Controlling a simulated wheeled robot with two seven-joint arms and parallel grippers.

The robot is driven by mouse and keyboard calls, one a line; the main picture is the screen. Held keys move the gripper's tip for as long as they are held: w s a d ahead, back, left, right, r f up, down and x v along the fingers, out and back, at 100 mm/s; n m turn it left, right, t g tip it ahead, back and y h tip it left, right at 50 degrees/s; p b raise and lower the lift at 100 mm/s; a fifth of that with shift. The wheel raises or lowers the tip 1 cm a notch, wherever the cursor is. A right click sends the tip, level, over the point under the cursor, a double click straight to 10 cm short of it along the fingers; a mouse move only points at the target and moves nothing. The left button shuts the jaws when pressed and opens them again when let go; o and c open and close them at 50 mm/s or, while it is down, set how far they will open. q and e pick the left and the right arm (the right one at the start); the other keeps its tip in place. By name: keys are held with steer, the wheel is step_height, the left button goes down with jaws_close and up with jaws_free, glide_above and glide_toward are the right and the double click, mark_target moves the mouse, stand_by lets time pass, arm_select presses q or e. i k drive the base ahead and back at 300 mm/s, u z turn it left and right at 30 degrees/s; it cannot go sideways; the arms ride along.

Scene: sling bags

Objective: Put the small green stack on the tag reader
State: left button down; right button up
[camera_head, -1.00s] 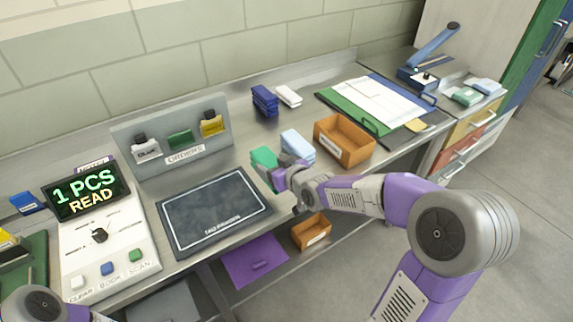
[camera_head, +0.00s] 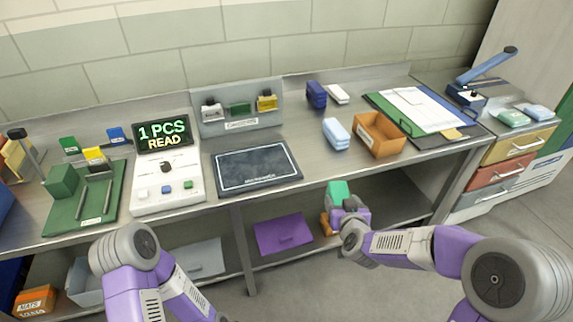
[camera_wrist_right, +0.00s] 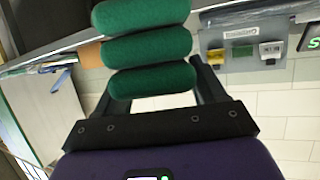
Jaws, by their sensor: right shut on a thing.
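The small green stack (camera_head: 338,190) is held in my right gripper (camera_head: 345,207), in front of the table's front edge. In the right wrist view the stack (camera_wrist_right: 148,47) shows as three rounded green layers between the fingers of the gripper (camera_wrist_right: 155,88). The tag reader, a dark flat pad with a white outline (camera_head: 257,166), lies on the table to the left of the gripper, with nothing on it. The console beside it (camera_head: 167,190) shows "1 PCS READ". My left arm is at the lower left; its gripper is out of view.
A light blue stack (camera_head: 336,134) and an orange tray (camera_head: 380,134) stand right of the pad. A green stand with upright posts (camera_head: 85,212) is at the left. The table (camera_head: 318,165) is bare between pad and blue stack.

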mark_target(255, 165)
steer(key=z, duration=1.2)
steer(key=k, duration=1.25)
steer(key=u, duration=1.55)
steer(key=i, duration=1.5)
steer(key=u, duration=0.05)
